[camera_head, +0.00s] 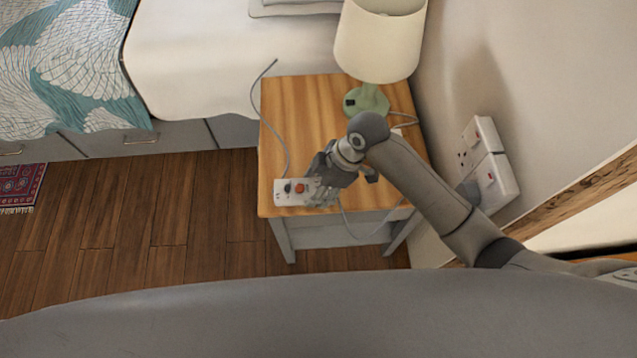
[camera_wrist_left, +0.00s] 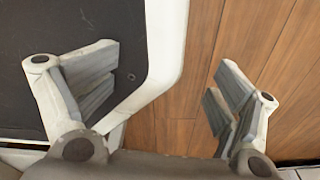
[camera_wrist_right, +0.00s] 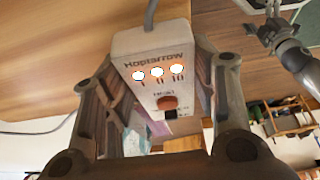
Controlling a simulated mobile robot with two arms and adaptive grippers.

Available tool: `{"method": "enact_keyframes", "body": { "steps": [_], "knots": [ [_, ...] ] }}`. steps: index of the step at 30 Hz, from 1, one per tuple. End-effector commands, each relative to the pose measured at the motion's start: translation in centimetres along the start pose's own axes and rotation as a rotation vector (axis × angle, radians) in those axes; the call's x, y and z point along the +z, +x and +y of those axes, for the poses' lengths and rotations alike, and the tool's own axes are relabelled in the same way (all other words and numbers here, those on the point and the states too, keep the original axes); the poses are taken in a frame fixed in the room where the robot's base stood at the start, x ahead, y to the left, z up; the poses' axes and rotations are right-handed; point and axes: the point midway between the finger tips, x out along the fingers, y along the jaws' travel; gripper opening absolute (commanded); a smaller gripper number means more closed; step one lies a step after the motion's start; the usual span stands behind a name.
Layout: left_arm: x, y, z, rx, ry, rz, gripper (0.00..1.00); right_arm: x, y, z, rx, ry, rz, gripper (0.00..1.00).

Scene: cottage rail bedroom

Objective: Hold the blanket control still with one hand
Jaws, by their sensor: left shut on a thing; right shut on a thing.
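The blanket control (camera_head: 287,198) is a small white box with a dark spot and an orange-red knob, over the front left corner of the wooden bedside table (camera_head: 290,105). My right gripper (camera_head: 319,186) is shut on it from the right. In the right wrist view the control (camera_wrist_right: 150,42) sits between the two fingers, with three lit lights and a reddish knob. I cannot tell whether it touches the tabletop. My left gripper (camera_wrist_left: 160,88) is outside the head view.
A cream lamp (camera_head: 378,42) with a green base stands at the back of the table. A grey cable (camera_head: 262,90) loops past the table's left edge. The bed (camera_head: 220,60) is at the left. Wall sockets (camera_head: 490,165) are at the right. Wooden floor (camera_head: 160,210) lies clear.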

Motion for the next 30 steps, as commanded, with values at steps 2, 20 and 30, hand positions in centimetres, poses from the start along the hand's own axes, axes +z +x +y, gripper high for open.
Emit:
{"method": "enact_keyframes", "body": {
  "steps": [2, 20, 30],
  "knots": [
    [0.0, 0.2, -0.1, -0.001, -0.001, -0.001, 0.78, 0.1, 0.3, 0.0, 0.000, 0.000, 0.000, 0.23],
    [0.0, 1.1, 0.6, 0.006, -0.003, -0.001, 0.78, 0.8, 2.0, 0.0, 0.000, 0.000, 0.001, 0.23],
    [0.0, 1.2, 0.7, 0.008, -0.003, -0.001, 0.78, 1.0, 2.3, 0.0, -0.001, 0.000, 0.000, 0.23]
  ]
}}
